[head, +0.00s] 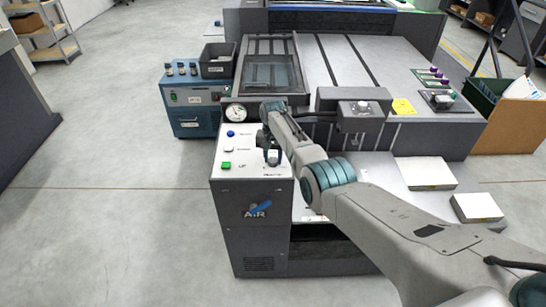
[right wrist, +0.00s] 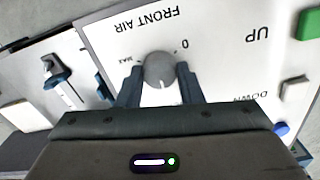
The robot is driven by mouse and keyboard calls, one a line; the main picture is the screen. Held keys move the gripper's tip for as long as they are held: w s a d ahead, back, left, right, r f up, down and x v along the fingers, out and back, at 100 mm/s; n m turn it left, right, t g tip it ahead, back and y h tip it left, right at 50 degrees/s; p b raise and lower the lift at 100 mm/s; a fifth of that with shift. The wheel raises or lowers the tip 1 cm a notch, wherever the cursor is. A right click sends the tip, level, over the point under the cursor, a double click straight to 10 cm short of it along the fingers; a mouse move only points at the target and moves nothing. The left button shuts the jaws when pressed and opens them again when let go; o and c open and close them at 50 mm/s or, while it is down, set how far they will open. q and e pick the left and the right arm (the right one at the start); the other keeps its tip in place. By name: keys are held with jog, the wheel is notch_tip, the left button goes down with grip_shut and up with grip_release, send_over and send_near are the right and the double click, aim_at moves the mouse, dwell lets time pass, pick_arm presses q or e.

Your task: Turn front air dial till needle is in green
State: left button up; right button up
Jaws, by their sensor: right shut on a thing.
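The front air dial (right wrist: 159,70) is a round grey knob on a white panel, with "FRONT AIR", "0" and "MAX" printed around it. A light mark shows on its face. My right gripper (right wrist: 159,84) is shut on the dial, one dark finger on each side. My left gripper is not in view.
Blue (head: 230,133), grey and green (head: 226,165) buttons line the panel's left side, close to the right gripper. A blue ink unit (head: 195,108) stands left of the machine. White paper stacks (head: 426,173) lie at the right. The floor at left is clear.

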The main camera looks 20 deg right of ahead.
aim_at(273, 159)
jog(key=shift+w+r, duration=0.15)
jog(key=o, duration=1)
notch_tip(273, 159, up, 11)
jog(key=shift+f+b, duration=0.15)
jog(key=shift+b, duration=0.85)
dwell(1.3)
